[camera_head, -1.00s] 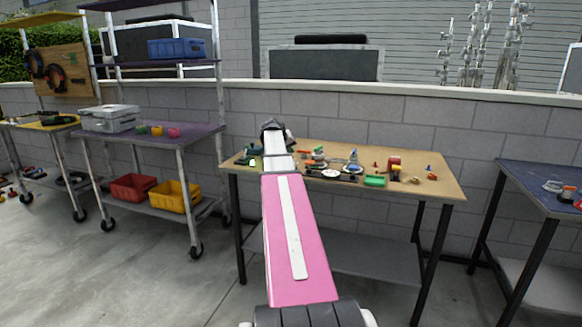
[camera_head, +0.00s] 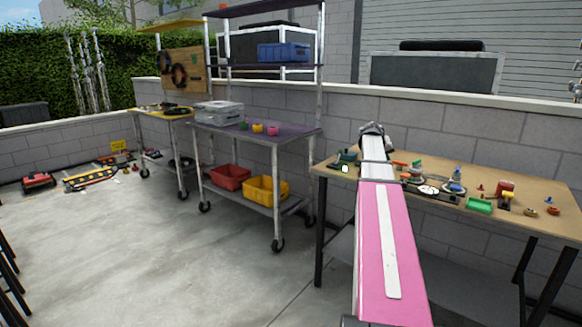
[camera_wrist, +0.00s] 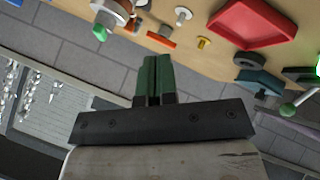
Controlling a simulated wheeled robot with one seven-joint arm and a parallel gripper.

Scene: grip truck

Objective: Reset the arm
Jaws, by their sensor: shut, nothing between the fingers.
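My arm, pink with a white stripe, reaches forward over the left part of the wooden table (camera_head: 540,212) in the head view. The arm's far end hides my gripper there. In the wrist view my gripper (camera_wrist: 153,62) shows two green fingers pressed together with nothing between them. The fingertips are apart from the objects on the tabletop, which also shows in the wrist view (camera_wrist: 200,22).
A red tray (camera_wrist: 252,22) shows in the wrist view. Left stands a purple-topped cart (camera_head: 290,133) with red (camera_head: 230,177) and yellow bins (camera_head: 265,189). Open concrete floor (camera_head: 170,250) lies at left.

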